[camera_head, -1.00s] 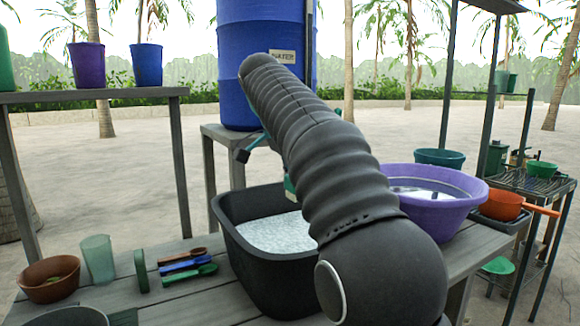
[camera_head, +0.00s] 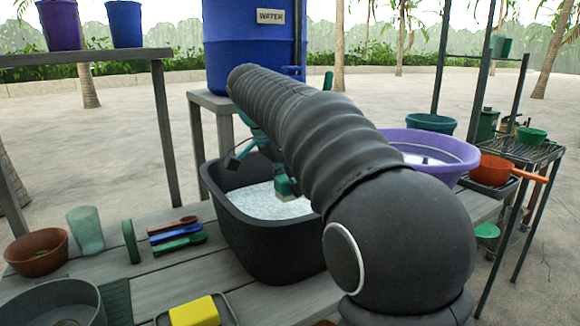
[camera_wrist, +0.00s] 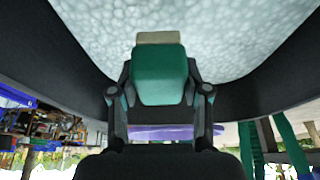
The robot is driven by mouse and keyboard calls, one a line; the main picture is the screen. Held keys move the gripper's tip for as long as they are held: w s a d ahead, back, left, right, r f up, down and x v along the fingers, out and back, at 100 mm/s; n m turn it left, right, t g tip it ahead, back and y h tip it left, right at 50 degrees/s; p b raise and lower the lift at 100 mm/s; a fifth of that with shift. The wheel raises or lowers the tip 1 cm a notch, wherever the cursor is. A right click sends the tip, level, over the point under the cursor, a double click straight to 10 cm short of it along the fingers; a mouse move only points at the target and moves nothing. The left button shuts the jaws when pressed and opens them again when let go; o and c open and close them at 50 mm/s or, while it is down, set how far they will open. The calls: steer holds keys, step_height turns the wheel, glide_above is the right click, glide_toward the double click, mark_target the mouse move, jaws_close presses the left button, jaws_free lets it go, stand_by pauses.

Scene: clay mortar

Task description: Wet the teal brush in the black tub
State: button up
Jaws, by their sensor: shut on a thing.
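The black tub (camera_head: 270,248) stands on the grey wooden table and holds pale, speckled contents (camera_head: 260,202). My gripper (camera_wrist: 160,88) is shut on the teal brush (camera_wrist: 160,75), whose beige bristle end (camera_wrist: 158,38) points away from the gripper. In the head view, the brush (camera_head: 284,184) is within the tub's opening, bristles down, just above or at the pale surface; I cannot tell whether they touch it. My gripper (camera_head: 268,150) is partly hidden behind my dark arm, which also covers the tub's right side.
A purple basin (camera_head: 455,158) stands right of the tub, behind my arm. Spoons (camera_head: 178,240), a clear green cup (camera_head: 86,230) and a brown bowl (camera_head: 37,252) lie left. A yellow block (camera_head: 195,312) is at the front. A blue water barrel (camera_head: 255,50) stands behind.

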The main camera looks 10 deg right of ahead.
mark_target(287, 199)
step_height(287, 199, down, 8)
steer(key=shift+f+b, duration=0.2)
steer(key=shift+b, duration=0.35)
steer(key=shift+f, duration=0.25)
steer(key=shift+a+f, duration=0.1)
steer(key=shift+f, duration=0.05)
stand_by(0.5)
steer(key=r, duration=0.2)
steer(key=r+p, duration=0.1)
steer(key=r, duration=0.2)
steer(key=shift+a, duration=0.2)
steer(key=r, duration=0.5)
steer(key=shift+d, duration=0.3)
steer(key=shift+r, duration=3.55)
